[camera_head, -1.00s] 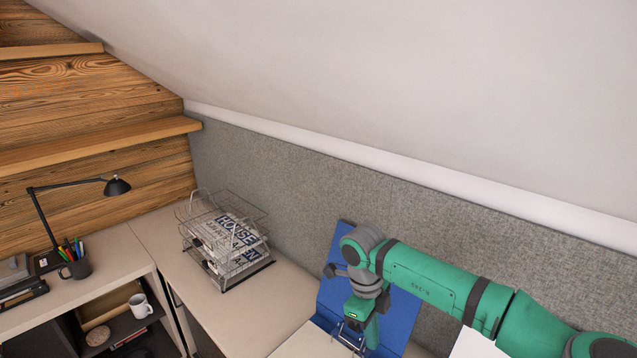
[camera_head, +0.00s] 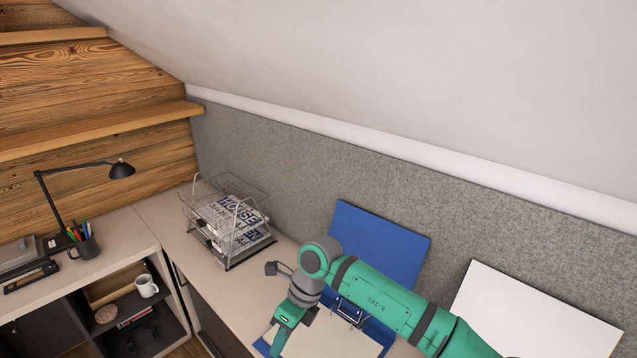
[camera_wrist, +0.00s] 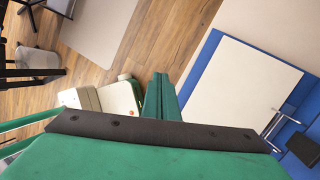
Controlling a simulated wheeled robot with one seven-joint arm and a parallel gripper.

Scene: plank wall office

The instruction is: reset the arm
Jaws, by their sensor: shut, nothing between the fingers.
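My gripper (camera_head: 279,343) is at the end of my green arm, pointing down over the front left part of an open blue ring binder (camera_head: 380,245). In the wrist view my gripper's green fingers (camera_wrist: 160,97) are together with nothing between them. The binder's blue edge and white page also show in the wrist view (camera_wrist: 203,62), to the right of the fingers. My arm hides part of the binder in the head view.
A wire tray rack (camera_head: 228,222) with papers stands on the desk (camera_head: 190,262) left of my arm. A white board (camera_head: 535,315) is at right. A lamp (camera_head: 121,169), pen cup (camera_head: 84,247) and mug (camera_head: 147,286) are at left. The grey wall panel (camera_head: 300,165) is behind.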

